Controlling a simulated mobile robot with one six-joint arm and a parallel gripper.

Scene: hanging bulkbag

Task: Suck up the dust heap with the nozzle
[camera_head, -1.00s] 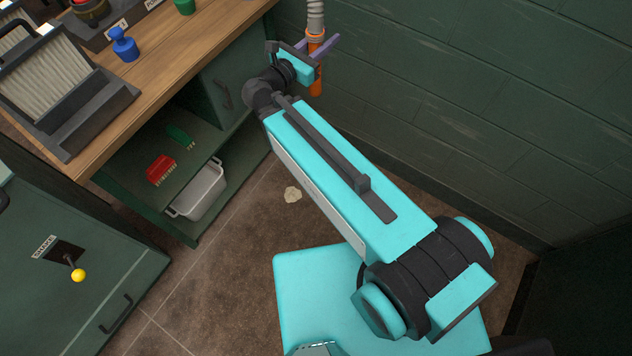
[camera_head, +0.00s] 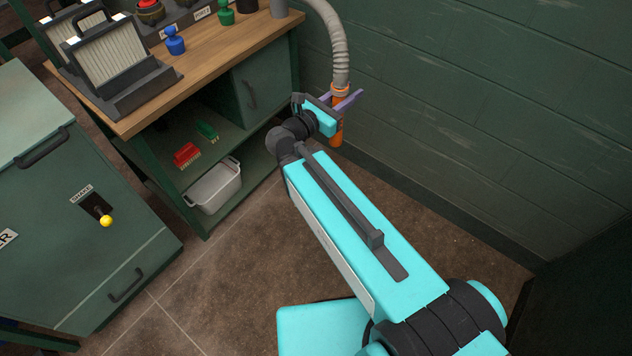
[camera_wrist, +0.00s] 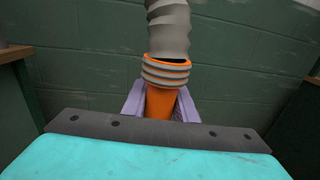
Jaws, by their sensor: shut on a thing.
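The orange nozzle (camera_head: 337,132) hangs upright on the end of a grey ribbed hose (camera_head: 334,45), near the green wall. My gripper (camera_head: 343,102) is shut on the nozzle, its purple fingers on either side. The wrist view shows the nozzle (camera_wrist: 161,104) between the fingers of my gripper (camera_wrist: 160,98), with the hose (camera_wrist: 168,28) rising above it. The dust heap does not show in either current view. My arm covers part of the floor, so I cannot tell whether the heap is behind it.
A wooden-topped workbench (camera_head: 205,65) stands at the left, with a filter (camera_head: 108,50) on top. Its shelf holds a white bin (camera_head: 215,187), a red brush (camera_head: 187,154) and a green brush (camera_head: 208,130). A green cabinet (camera_head: 60,220) stands nearer. The floor (camera_head: 455,245) at right is clear.

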